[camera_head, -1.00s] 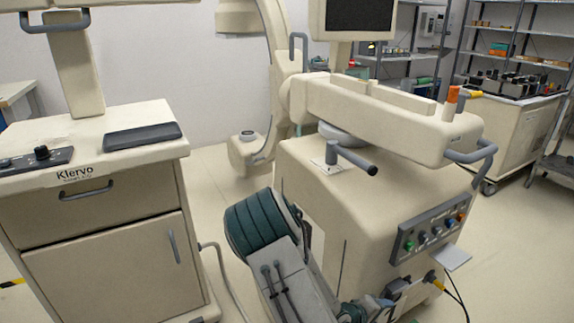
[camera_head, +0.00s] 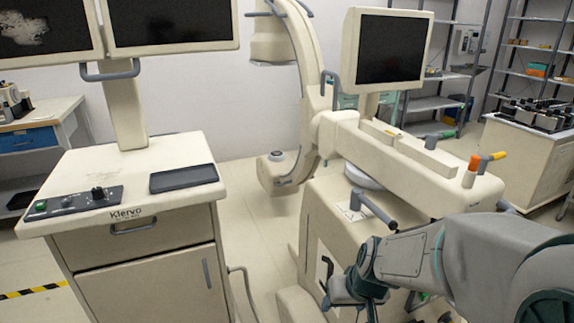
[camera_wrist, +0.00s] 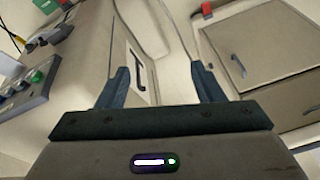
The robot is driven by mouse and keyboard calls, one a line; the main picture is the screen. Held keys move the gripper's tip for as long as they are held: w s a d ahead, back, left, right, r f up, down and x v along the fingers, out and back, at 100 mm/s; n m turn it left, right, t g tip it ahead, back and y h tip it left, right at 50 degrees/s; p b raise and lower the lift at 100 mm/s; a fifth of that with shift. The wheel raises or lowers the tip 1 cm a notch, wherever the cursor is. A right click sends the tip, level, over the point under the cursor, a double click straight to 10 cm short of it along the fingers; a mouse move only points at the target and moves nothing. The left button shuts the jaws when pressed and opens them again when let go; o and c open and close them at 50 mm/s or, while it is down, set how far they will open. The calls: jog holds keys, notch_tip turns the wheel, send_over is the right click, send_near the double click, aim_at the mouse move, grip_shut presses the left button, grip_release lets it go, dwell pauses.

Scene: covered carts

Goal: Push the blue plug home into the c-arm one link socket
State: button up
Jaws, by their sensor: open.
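The c-arm cart (camera_head: 315,215) is the beige machine right of centre in the head view, with its C-shaped arm (camera_head: 288,95) behind. My gripper (camera_wrist: 162,88) is open and empty in the wrist view, its two dark fingers apart between the c-arm cart's side (camera_wrist: 85,75) and a cabinet door. A panel with grey knobs and a green button (camera_wrist: 38,78) shows at the left of the wrist view. I cannot make out the blue plug or the link socket in either current view. My arm hides the cart's front right in the head view.
A monitor cart labelled Klervo (camera_head: 145,240) stands at the left; its door (camera_wrist: 255,50) also shows in the wrist view. A cable (camera_wrist: 180,30) runs over the floor between the carts. Shelves and another cart (camera_head: 525,155) stand at the back right.

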jog(key=shift+m+g+h, duration=0.4)
jog(key=shift+m+h, duration=0.1)
jog(key=shift+h, duration=0.4)
jog(key=s+r+p, duration=0.1)
jog(key=s+r, duration=0.2)
jog(key=r, duration=0.1)
jog(key=s+d+r+p, duration=0.1)
jog(key=s+r+p, duration=0.1)
jog(key=r, duration=0.3)
jog(key=s+d+r+p, duration=0.1)
jog(key=s+r, duration=0.3)
jog(key=s, duration=0.1)
jog(key=shift+d+r+p, duration=0.25)
jog(key=shift+p, duration=0.15)
jog(key=shift+c, duration=1)
jog(key=shift+s+d, duration=0.1)
jog(key=shift+c, duration=1.7)
